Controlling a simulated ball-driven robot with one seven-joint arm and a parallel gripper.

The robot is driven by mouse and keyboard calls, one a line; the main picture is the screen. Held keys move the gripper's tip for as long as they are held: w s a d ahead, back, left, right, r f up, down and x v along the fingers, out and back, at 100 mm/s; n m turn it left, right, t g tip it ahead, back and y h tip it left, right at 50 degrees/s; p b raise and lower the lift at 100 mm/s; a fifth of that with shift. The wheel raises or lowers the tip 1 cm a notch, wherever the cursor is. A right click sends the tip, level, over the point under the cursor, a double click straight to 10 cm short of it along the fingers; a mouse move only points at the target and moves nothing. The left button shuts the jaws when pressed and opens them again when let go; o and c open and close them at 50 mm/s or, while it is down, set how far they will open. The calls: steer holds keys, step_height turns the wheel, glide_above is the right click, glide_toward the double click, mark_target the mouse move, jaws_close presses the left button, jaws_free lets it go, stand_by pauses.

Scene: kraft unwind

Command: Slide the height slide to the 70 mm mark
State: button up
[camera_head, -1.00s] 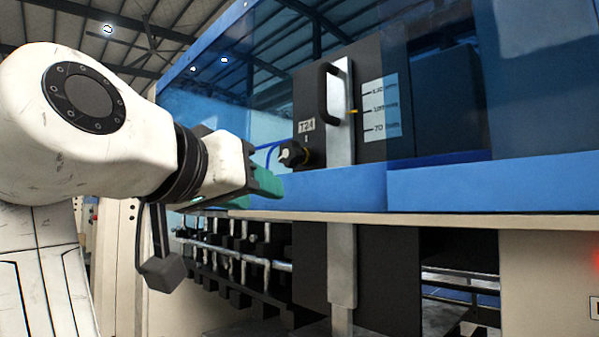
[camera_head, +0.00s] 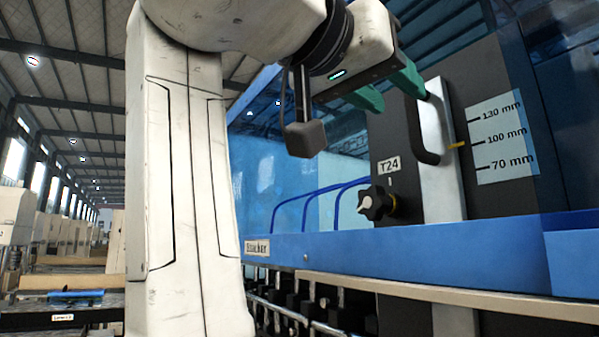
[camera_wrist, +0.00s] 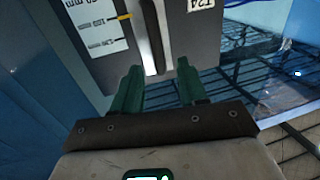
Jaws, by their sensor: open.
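The height slide (camera_head: 443,180) is a pale metal strip on a dark panel, with a black bow handle (camera_head: 418,132). Its yellow pointer (camera_head: 457,145) sits about level with the 100 mm mark on the white scale (camera_head: 500,138); the 70 mm mark is below. My gripper (camera_head: 396,96) is open, its green fingers near the handle's upper end. In the wrist view the handle (camera_wrist: 151,30) lies ahead of the gap between my fingers (camera_wrist: 160,82), and the pointer (camera_wrist: 123,17) shows at upper left. I cannot tell whether the fingers reach around the handle or touch it.
A black knob (camera_head: 375,203) sits left of the slide, under the T24 label (camera_head: 389,166). A blue rail (camera_head: 400,255) runs below, with a beige ledge (camera_head: 450,294) beneath. Tinted blue panels flank the dark panel. An aisle opens at far left.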

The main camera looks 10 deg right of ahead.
mark_target(409, 105)
steer(key=shift+p+x, duration=0.35)
steer(key=shift+x, duration=1.4)
steer(key=shift+c, duration=0.3)
jaws_close()
